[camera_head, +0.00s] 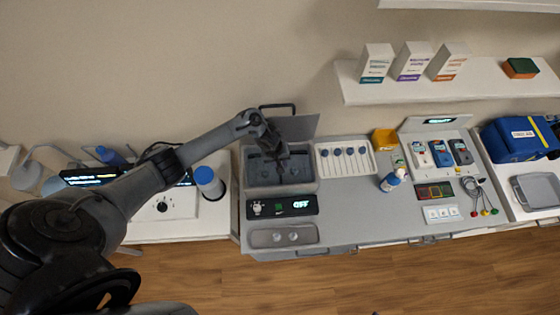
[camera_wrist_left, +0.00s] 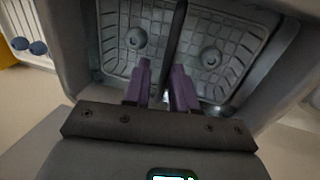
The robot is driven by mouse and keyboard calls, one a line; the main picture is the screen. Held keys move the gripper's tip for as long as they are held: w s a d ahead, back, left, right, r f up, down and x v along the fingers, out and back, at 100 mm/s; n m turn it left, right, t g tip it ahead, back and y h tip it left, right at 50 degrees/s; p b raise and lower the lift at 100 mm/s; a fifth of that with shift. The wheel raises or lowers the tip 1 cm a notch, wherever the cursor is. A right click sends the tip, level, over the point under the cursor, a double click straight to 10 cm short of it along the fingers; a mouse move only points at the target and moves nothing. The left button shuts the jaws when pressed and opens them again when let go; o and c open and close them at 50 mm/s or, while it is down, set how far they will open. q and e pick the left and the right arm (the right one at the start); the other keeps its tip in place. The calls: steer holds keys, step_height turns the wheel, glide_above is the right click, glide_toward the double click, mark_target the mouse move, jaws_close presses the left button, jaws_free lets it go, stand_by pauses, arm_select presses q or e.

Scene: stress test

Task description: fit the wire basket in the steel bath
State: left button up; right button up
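The steel bath (camera_head: 250,179) is a grey recessed basin at the left end of the counter unit, with its lid (camera_head: 302,128) raised behind it. My left gripper (camera_head: 279,160) points down into the bath. In the left wrist view, the purple fingertips (camera_wrist_left: 160,66) are a little apart over the bath's inside. A light grid that looks like the wire basket's mesh (camera_wrist_left: 150,18) lies below them, around two round studs. A dark bar, seemingly the basket's handle (camera_wrist_left: 177,22), runs up between the fingers; whether they touch it is unclear. My right gripper is out of view.
A control panel (camera_head: 282,206) reading "OFF" and a shallow tray (camera_head: 262,239) lie in front of the bath. A rack with blue-tipped sticks (camera_head: 344,158) stands right of it. A blue-capped bottle (camera_head: 208,182) stands at left, close under my arm. A shelf (camera_head: 352,92) holds boxes above.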

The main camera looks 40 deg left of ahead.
arm_select(q)
steer(key=shift+r+p, duration=0.85)
steer(key=shift+p, duration=0.15)
steer(key=shift+r+p, duration=0.4)
steer(key=shift+r, duration=0.55)
steer(key=o, duration=0.6)
steer(key=shift+r, duration=0.1)
steer(key=shift+r, duration=1.4)
